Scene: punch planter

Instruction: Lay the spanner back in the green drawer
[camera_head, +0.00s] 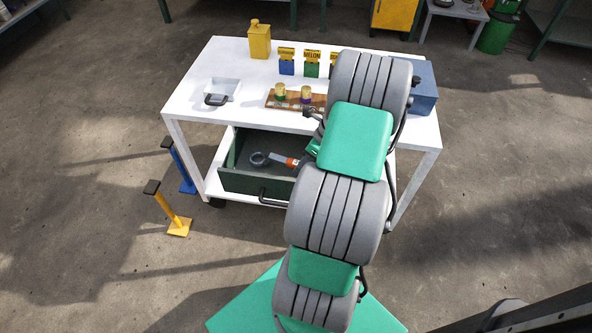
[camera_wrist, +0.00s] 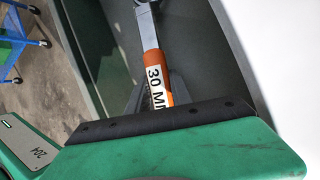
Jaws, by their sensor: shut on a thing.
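The spanner (camera_head: 275,158) has a grey ring end and an orange band, and shows over the inside of the open green drawer (camera_head: 245,183). The drawer's inside (camera_wrist: 205,45) lies around and below the spanner. I cannot tell whether the spanner touches the drawer floor. In the head view my arm hides most of the gripper and the drawer's right end.
The white cart top (camera_head: 200,75) above the drawer bears a yellow can (camera_head: 259,40), small boxes (camera_head: 311,64), a white tray (camera_head: 222,88), a wooden board with knobs (camera_head: 271,101) and a blue box (camera_head: 425,88). Yellow (camera_head: 170,212) and blue (camera_head: 181,168) stands are left of the cart.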

